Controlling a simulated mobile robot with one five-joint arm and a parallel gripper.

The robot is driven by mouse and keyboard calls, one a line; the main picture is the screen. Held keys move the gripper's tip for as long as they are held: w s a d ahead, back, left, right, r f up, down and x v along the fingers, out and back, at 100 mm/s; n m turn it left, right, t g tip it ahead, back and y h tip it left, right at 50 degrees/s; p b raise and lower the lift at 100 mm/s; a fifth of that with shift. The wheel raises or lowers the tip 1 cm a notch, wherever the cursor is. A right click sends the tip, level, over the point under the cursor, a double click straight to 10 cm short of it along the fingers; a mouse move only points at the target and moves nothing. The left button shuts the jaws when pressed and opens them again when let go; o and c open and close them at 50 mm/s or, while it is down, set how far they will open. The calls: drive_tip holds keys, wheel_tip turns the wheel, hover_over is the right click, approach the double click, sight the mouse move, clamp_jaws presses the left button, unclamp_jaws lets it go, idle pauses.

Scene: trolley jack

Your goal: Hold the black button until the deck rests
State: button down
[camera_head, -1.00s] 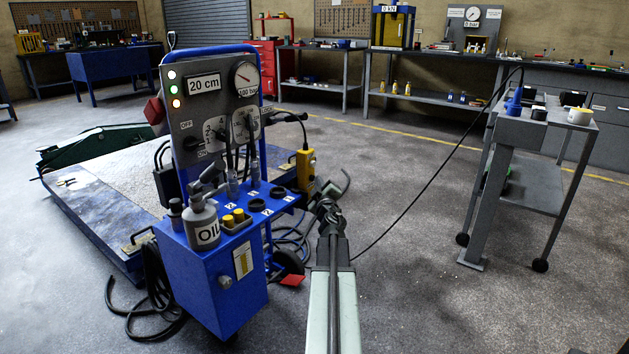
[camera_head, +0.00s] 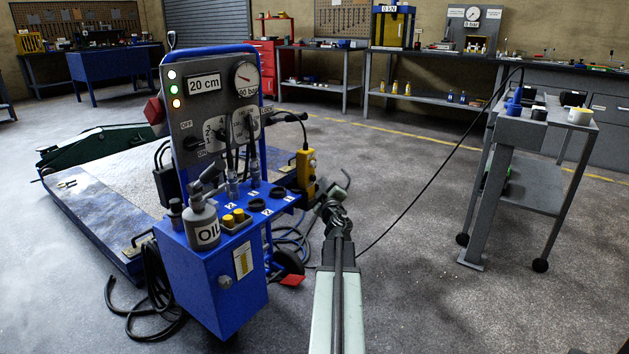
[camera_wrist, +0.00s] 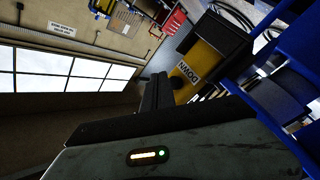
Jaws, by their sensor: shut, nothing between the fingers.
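The yellow hand control (camera_head: 306,172) hangs at the right side of the blue hydraulic cart (camera_head: 212,285). My gripper (camera_head: 326,190) is shut and empty, just right of the hand control's lower end. In the wrist view its fingers (camera_wrist: 157,92) reach close to the yellow face; contact cannot be told. The deck (camera_head: 110,190) is a low blue-edged platform behind the cart. The cart's display (camera_head: 204,85) reads 20 cm.
The floor between is clear.

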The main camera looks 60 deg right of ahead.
drive_tip(key=shift+s, duration=2.45)
idle(2.5)
drive_tip(key=s, duration=0.3)
drive_tip(key=shift+s, duration=0.4)
drive_tip(key=shift+w, duration=0.1)
drive_tip(key=w, duration=0.8)
drive_tip(key=shift+w, duration=0.35)
idle(1.0)
